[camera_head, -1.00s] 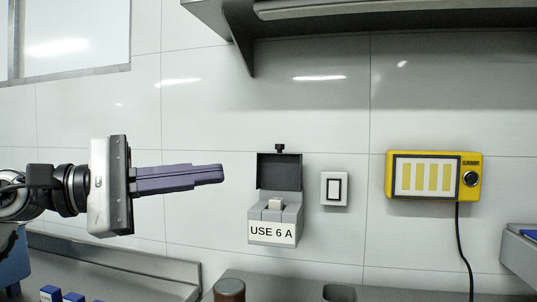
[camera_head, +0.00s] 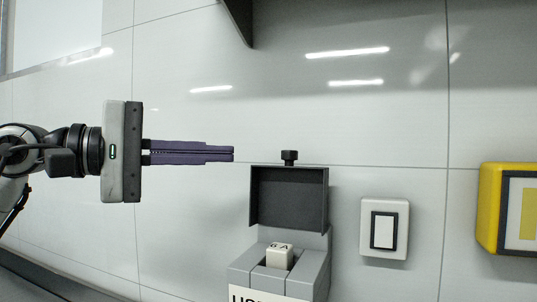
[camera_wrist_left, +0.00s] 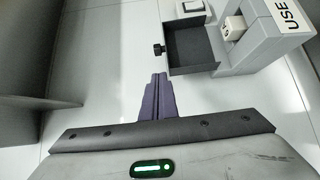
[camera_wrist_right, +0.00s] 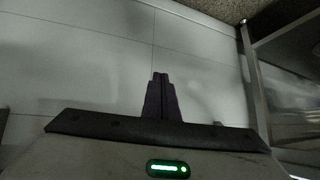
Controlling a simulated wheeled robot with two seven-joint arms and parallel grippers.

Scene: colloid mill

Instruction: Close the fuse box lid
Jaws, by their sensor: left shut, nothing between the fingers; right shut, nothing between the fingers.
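The fuse box (camera_head: 305,275) is a grey box on the tiled wall, with a white label and a pale fuse (camera_head: 279,256) inside. Its dark lid (camera_head: 288,199) stands open, raised upright above the box, with a black knob (camera_head: 289,157) at its top edge. My left gripper (camera_head: 233,154) is shut and empty, its purple fingers pointing right, just left of the knob and apart from it. In the left wrist view the lid (camera_wrist_left: 192,50) and knob (camera_wrist_left: 158,49) are ahead of the shut fingers (camera_wrist_left: 159,76). My right gripper (camera_wrist_right: 160,76) is shut and empty, away from the box.
A white wall switch (camera_head: 384,229) is right of the fuse box, and a yellow device (camera_head: 491,209) is at the right edge. A dark shelf bracket (camera_head: 238,20) hangs above. The wall between bracket and lid is clear.

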